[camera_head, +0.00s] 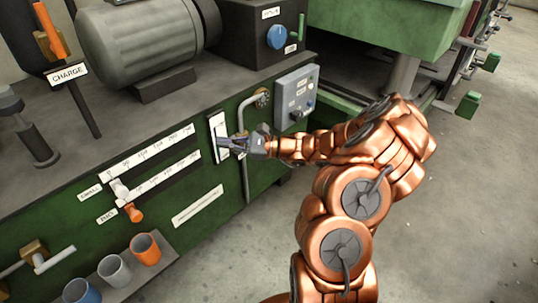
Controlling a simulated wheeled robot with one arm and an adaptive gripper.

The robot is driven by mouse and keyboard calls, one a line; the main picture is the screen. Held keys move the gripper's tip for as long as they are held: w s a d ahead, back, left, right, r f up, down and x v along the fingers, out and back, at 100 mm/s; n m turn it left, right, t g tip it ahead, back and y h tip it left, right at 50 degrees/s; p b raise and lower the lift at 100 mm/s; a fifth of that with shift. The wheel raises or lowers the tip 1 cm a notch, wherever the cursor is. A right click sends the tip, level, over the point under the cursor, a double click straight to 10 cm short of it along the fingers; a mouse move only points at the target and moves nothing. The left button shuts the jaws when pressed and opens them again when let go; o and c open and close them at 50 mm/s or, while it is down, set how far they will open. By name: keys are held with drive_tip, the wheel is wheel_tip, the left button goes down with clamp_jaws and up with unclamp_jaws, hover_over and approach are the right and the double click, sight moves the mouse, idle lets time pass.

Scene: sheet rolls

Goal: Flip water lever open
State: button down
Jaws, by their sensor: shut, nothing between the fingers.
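No label that I can read says water, so I cannot tell for certain which part is the water lever. My gripper (222,143) is shut and empty, at a white upright plate (217,128) on the green machine front. Its fingertips overlap the plate's middle and hide part of it; I cannot tell whether they touch it. A white T-shaped handle (55,260) on a brass block (34,250) is at the lower left, far from my gripper. An orange lever (50,30) stands above the CHARGE label (68,75) at the upper left.
Two slotted scales (150,148) with a white and an orange knob (133,212) lie left of my gripper. A grey control box (296,98) and a bent pipe (243,125) are close on the right. Several cups (146,250) stand on a low shelf.

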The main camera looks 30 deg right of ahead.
drive_tip(key=s+d+f+m+t+h+b, duration=0.1)
drive_tip(key=d+f+m+t+h+b, duration=0.4)
drive_tip(key=d+f, duration=1.7)
drive_tip(key=d+m+t+h, duration=0.1)
drive_tip(key=m+h, duration=0.4)
drive_tip(key=m, duration=0.2)
drive_tip(key=shift+s+d+t+b, duration=0.25)
drive_tip(key=shift+s+t+b, duration=0.1)
drive_tip(key=shift+t, duration=0.05)
drive_tip(key=w+a+r+b, duration=0.2)
drive_tip(key=w+r+b, duration=0.2)
drive_tip(key=w, duration=0.6)
drive_tip(key=shift+w+a+r, duration=0.2)
drive_tip(key=shift+w+a, duration=0.05)
drive_tip(key=shift+a, duration=0.05)
